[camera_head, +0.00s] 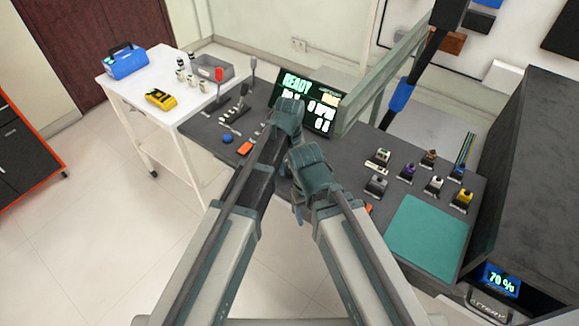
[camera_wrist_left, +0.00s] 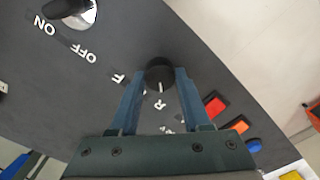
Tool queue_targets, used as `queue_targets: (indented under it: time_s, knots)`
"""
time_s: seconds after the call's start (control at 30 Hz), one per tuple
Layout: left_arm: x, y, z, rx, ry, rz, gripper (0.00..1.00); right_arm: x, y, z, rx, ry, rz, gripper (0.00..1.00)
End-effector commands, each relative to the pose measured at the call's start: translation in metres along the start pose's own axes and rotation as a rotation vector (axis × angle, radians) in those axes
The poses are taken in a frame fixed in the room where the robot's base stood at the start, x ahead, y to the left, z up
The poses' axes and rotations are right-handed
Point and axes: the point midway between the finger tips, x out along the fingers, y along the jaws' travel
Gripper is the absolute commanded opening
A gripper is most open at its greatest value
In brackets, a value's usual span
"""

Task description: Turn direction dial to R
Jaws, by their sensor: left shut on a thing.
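The direction dial (camera_wrist_left: 157,68) is a round black knob with a white pointer line, in the upper middle of the left wrist view. The line points down the picture, roughly toward a white letter that looks like R (camera_wrist_left: 160,103). A letter F (camera_wrist_left: 118,78) is left of the knob. My left gripper (camera_wrist_left: 161,76) has its two blue fingers shut on the knob's sides. In the head view my left gripper (camera_head: 285,112) is over the dark console and hides the dial. My right gripper (camera_head: 298,203) hangs near the console's front edge; its fingers are mostly hidden by its wrist.
A black knob on a silver base (camera_wrist_left: 72,10) is by ON and OFF labels. Red (camera_wrist_left: 215,106), orange and blue buttons lie right of the dial. A lit READY screen (camera_head: 310,105) stands behind my grippers. A green mat (camera_head: 428,237) and several small coloured devices lie at right.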

Motion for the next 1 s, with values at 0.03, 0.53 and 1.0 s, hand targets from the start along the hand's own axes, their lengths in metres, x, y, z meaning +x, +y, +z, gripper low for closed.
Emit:
queue_targets:
  time_s: [0.03, 0.53, 1.0]
  knots:
    - [0.0001, 0.0, 0.0, -0.004, 0.0, 0.0, 0.0, 0.0001, 0.0, 0.0, 0.0, 0.0, 0.0, 0.66]
    - [0.0001, 0.0, -0.0001, -0.004, 0.0, 0.0, 0.76, 0.0001, 0.0, 0.0, 0.0, 0.0, 0.0, 0.66]
    - [-0.0057, 0.0, 0.0, -0.003, 0.0, 0.0, 0.78, -0.0057, 0.0006, 0.0003, 0.0, 0.0, 0.0, 0.66]
